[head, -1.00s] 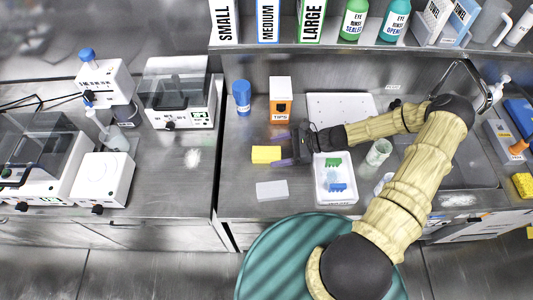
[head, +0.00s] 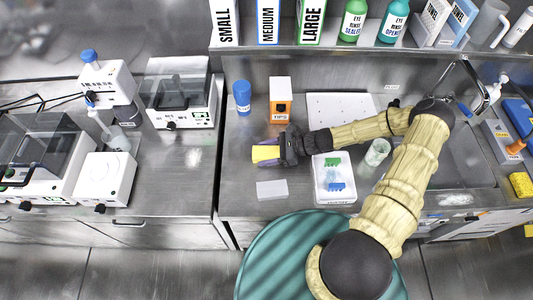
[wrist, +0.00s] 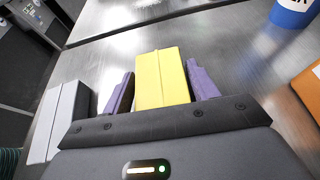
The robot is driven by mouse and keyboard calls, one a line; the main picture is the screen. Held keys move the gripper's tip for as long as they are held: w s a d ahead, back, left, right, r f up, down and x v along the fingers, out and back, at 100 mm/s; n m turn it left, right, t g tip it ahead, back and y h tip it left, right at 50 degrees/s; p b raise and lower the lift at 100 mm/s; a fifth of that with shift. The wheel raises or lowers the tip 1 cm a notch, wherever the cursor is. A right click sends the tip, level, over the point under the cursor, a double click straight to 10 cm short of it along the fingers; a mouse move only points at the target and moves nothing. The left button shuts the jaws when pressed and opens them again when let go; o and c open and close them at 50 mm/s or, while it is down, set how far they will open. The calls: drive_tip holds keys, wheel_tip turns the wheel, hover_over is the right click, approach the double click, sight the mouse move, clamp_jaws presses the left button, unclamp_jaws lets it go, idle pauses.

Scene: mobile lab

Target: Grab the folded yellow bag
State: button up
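The folded yellow bag (head: 265,154) lies on the steel counter, left of the small tray. In the wrist view the yellow bag (wrist: 162,78) is a flat-faced block straight ahead, its near end close to the palm. My gripper (head: 272,154) reaches in from the right, low over the counter. In the wrist view my gripper (wrist: 161,85) is open, with one purple finger on each side of the bag. Narrow gaps seem to show beside the bag, though contact near the fingertips is hard to tell.
A grey-white block (head: 272,190) lies just in front of the bag. A white tray (head: 320,196) with coloured items stands beneath my forearm's near side. An orange tips box (head: 281,112) and blue bottle (head: 242,112) stand behind. The counter left of the bag is clear.

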sight(266, 152)
drive_tip(key=c, duration=0.5)
drive_tip(key=shift+r, duration=0.1)
drive_tip(key=shift+c, duration=0.2)
wheel_tip(266, 152, up, 10)
drive_tip(key=shift+f+b, duration=0.1)
drive_tip(key=shift+b, duration=0.45)
